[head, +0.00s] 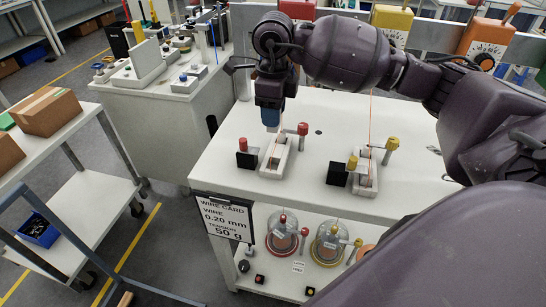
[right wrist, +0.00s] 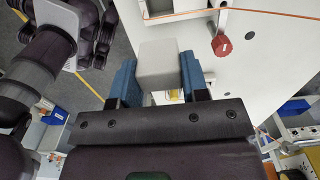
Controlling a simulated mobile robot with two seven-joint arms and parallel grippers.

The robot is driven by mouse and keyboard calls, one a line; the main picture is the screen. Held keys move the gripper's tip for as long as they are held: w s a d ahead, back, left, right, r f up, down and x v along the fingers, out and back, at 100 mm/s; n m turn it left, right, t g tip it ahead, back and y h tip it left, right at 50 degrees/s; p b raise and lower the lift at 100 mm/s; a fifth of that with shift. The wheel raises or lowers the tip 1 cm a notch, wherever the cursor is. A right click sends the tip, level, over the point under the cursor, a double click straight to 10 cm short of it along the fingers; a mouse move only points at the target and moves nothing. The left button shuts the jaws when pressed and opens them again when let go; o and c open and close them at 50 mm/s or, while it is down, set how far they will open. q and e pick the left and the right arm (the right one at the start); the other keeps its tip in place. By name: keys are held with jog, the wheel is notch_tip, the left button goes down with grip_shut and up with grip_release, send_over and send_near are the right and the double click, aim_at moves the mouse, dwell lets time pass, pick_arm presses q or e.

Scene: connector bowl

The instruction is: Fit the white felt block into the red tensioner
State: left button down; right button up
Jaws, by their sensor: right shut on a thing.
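My right gripper (head: 270,117) hangs above the table at the far end of the red tensioner (head: 275,157), a white frame with a red knob (head: 302,129). In the right wrist view, its blue fingers are shut on the pale white felt block (right wrist: 158,62), one on each side. The block is mostly hidden by the gripper in the head view. In the right wrist view, the block is near the tensioner's white frame (right wrist: 185,13) and red knob (right wrist: 221,45); whether they touch cannot be told.
A yellow-knobbed tensioner (head: 365,181) stands to the right on the white table (head: 228,155). Black blocks (head: 247,160) stand beside both tensioners. A thin orange wire (right wrist: 250,10) crosses near the red knob. Glass-domed spools (head: 283,235) sit on the shelf below.

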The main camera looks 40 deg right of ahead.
send_over(273, 157)
jog(key=s+a, duration=0.1)
jog(key=s, duration=0.1)
notch_tip(273, 157, down, 10)
jog(key=shift+a+r, duration=0.15)
jog(key=shift+r, duration=0.1)
notch_tip(273, 157, down, 4)
jog(key=shift+f, duration=0.1)
pick_arm(q)
jog(key=shift+w+f, duration=0.1)
jog(key=shift+f, duration=0.1)
jog(key=shift+f+b, duration=0.15)
jog(key=shift+b, duration=0.2)
pick_arm(e)
jog(key=shift+f, duration=0.1)
jog(key=o, duration=0.8)
jog(key=shift+o, duration=0.8)
pick_arm(q)
jog(key=shift+w, duration=0.1)
